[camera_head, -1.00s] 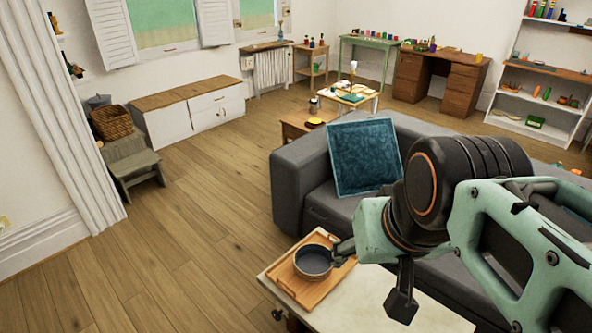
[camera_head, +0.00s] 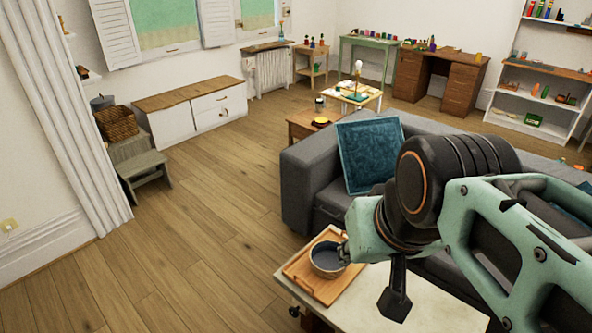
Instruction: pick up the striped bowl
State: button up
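The bowl (camera_head: 324,262) stands upright on a wooden tray (camera_head: 299,277) on the pale table in the lower middle of the head view. It has a dark blue-grey inside and a tan rim and outer wall; stripes are too small to make out. My gripper (camera_head: 344,251) is at the bowl's right rim, seen from behind the arm. Its fingers are mostly hidden by my wrist, and I cannot tell whether they touch or enclose the rim. The right side of the bowl is partly covered.
The pale tabletop (camera_head: 420,300) is bare right of the tray. A grey sofa (camera_head: 303,185) with a blue cushion (camera_head: 370,153) stands just behind the table. Open wooden floor lies to the left. A small wooden table (camera_head: 303,122) stands beyond the sofa.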

aim_at(324, 259)
jog(key=j, duration=0.4)
jog(key=i+j, duration=0.1)
jog(key=j, duration=0.25)
jog(key=i+j+u, duration=0.1)
jog(key=i+j, duration=0.55)
